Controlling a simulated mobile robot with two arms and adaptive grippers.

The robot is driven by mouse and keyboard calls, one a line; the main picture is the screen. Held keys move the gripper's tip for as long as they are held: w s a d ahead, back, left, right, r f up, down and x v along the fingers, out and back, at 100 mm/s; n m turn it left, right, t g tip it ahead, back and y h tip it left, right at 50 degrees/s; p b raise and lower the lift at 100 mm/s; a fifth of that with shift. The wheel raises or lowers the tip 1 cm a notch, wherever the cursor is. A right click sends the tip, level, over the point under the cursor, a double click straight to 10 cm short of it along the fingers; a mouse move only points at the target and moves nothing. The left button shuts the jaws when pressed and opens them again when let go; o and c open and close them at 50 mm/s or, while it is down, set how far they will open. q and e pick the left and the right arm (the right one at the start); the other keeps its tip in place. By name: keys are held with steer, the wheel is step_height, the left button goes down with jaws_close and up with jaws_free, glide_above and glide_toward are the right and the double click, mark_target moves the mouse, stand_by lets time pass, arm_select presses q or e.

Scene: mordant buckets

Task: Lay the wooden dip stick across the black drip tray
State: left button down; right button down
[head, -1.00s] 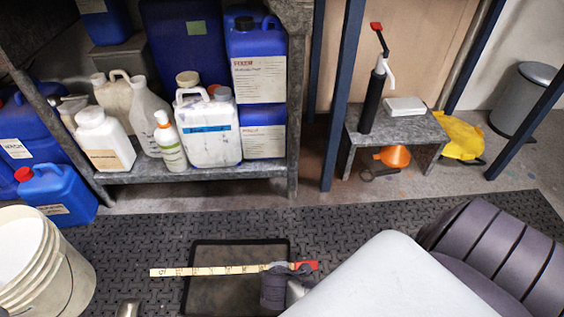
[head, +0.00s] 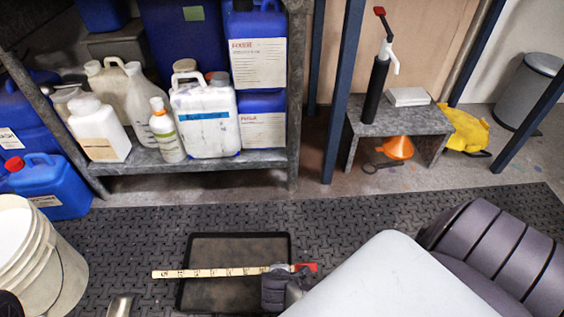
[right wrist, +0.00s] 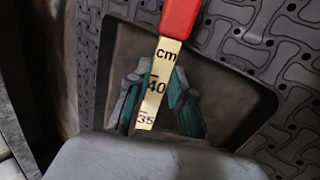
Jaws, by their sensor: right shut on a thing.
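The wooden dip stick (head: 215,271) is a pale flat ruler with black marks and a red end. In the head view it spans the black drip tray (head: 240,236) from left to right, with its plain end past the left rim and its red end past the right rim. My right gripper (head: 276,280) is shut on the stick near the red end. The right wrist view shows the stick (right wrist: 167,52) between the fingers (right wrist: 158,95), above the tray. I cannot tell whether the stick touches the rim. Part of my left gripper (head: 120,306) shows at the bottom edge; its fingers are unclear.
A white bucket (head: 60,285) stands at the left beside the tray. The tray lies on a dark rubber mat (head: 140,240). A shelf (head: 190,168) with several jugs and bottles is behind. A low grey stool (head: 400,122) stands at the back right, with an orange funnel (head: 397,148) beneath.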

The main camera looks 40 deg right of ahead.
steer(key=c, duration=0.9)
jaws_free()
steer(key=shift+c, duration=0.2)
steer(key=v, duration=1.2)
